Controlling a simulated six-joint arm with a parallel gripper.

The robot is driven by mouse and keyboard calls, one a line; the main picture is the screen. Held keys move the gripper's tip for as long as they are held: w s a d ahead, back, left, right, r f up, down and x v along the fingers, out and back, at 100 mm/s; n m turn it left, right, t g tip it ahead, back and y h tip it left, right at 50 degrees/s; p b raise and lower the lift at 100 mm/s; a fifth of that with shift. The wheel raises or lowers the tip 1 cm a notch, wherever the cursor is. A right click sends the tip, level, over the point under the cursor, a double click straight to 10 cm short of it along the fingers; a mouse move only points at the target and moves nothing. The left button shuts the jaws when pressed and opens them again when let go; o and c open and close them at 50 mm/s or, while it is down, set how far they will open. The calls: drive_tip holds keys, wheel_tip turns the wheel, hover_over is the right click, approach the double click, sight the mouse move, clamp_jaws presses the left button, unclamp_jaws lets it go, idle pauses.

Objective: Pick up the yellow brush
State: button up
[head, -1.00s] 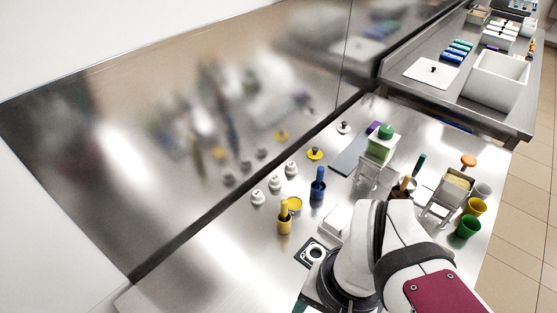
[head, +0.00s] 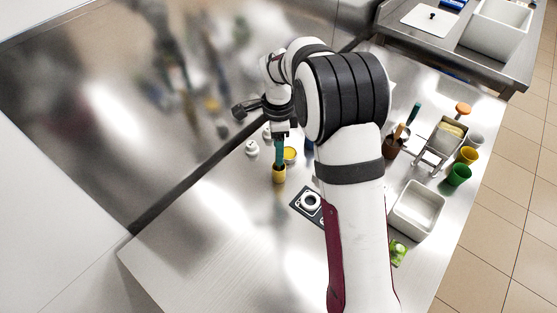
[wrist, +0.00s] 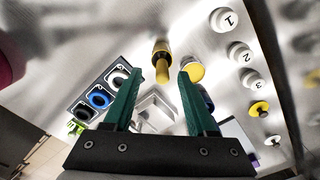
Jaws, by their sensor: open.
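The yellow brush (head: 279,174) stands upright on the steel counter, left of centre in the head view. In the wrist view the yellow brush (wrist: 162,70) has its handle pointing toward me, between the tips of my green fingers. My gripper (wrist: 160,76) is open, with one finger on either side of the handle and nothing held. In the head view my gripper (head: 280,150) points down over the brush and hides the upper part of its handle. I cannot tell whether the fingers touch it.
A yellow round dish (wrist: 192,70) lies close beside the brush. White numbered knobs (wrist: 238,52) stand along the wall side. A black-framed holder with rings (wrist: 100,97) lies on the other side. A white bin (head: 418,207) and cups (head: 459,174) stand right. The counter's near left is clear.

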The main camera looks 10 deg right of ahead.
wheel_tip(320, 180, down, 5)
drive_tip(key=shift+w+f, duration=0.15)
drive_tip(key=shift+f, duration=0.05)
clamp_jaws()
